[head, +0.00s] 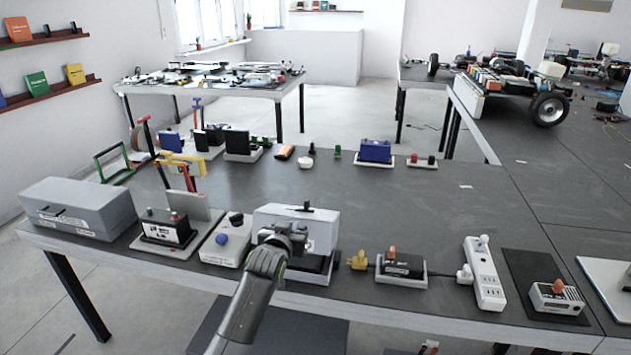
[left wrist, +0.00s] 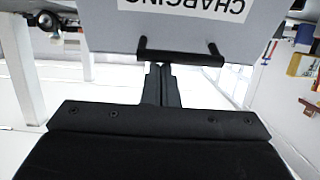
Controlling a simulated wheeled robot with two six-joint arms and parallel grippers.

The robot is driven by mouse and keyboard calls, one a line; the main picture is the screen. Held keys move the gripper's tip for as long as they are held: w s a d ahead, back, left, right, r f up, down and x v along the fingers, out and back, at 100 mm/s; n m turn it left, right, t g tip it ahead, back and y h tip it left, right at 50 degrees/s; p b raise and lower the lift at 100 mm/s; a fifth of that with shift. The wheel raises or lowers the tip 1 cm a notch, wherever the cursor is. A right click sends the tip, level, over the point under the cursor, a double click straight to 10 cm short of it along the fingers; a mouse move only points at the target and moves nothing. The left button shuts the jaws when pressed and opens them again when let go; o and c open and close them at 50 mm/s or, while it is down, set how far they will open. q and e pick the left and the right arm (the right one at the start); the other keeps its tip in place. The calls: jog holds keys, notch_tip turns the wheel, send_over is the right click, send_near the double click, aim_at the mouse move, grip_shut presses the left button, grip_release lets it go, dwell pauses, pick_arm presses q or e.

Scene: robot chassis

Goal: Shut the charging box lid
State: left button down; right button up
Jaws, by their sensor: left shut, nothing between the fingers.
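The charging box (head: 318,277) stands near the front edge of the table in the head view. Its pale grey lid (head: 325,228) is raised and stands roughly upright over the dark base, with a black handle (head: 310,208) at its top. My left gripper (head: 290,236) is in front of the lid and hides part of it. In the left wrist view the lid (left wrist: 200,35) shows an upside-down "CHARGING" label. The shut, empty fingers (left wrist: 160,72) point at the black handle (left wrist: 180,55); I cannot tell whether they touch it. My right gripper is not in view.
A white unit with a blue knob (head: 227,245) stands close on the left. A grey case (head: 80,208) is at the far left. The table middle is clear.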

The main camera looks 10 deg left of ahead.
pick_arm(q)
jog(key=s+f+t+b, duration=0.4)
jog(key=f+b, duration=0.4)
jog(key=b, duration=0.4)
jog(key=shift+s+t+b, duration=0.4)
jog(key=shift+s, duration=0.15)
jog(key=shift+a, duration=0.1)
